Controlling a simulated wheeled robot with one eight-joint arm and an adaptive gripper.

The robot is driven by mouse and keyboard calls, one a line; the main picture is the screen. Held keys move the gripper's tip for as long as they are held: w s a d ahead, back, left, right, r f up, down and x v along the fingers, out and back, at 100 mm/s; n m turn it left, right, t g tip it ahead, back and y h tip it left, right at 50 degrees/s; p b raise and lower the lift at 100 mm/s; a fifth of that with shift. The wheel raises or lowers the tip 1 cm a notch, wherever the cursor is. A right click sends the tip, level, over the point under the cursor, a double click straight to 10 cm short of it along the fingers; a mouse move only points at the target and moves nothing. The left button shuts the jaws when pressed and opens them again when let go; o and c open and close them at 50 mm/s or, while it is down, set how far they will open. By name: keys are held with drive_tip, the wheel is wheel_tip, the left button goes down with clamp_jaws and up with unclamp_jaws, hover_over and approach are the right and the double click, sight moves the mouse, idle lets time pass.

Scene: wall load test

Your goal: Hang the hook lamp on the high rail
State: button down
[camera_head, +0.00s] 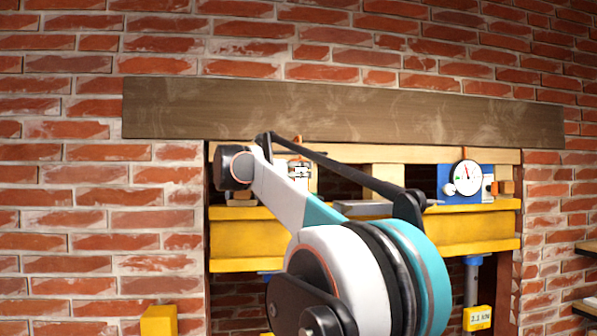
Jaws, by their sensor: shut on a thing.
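My gripper does not show; my white, teal and black arm fills the lower middle of the head view and may hide it. I do not see a hook lamp. No thing is clearly a high rail. A long dark wooden beam (350,110) runs across the brick wall near the top. Below it is a pale timber strip (345,150), and lower still a yellow beam (465,230) spans the wall opening. My arm's upper end overlaps the dark beam's lower edge and the opening's left side in the picture.
A white dial gauge (466,178) on a blue plate (447,198) stands at the opening's right. A grey post (472,280) with a yellow tag (478,318) is below it. A yellow block (159,321) is at lower left. Shelf edges (586,279) show at right.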

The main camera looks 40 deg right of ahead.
drive_tip(key=shift+f, duration=0.1)
idle(0.3)
drive_tip(key=shift+f+b, duration=0.95)
drive_tip(key=shift+f, duration=0.4)
drive_tip(key=c, duration=0.8)
unclamp_jaws()
drive_tip(key=shift+s, duration=0.1)
drive_tip(key=shift+o, duration=0.2)
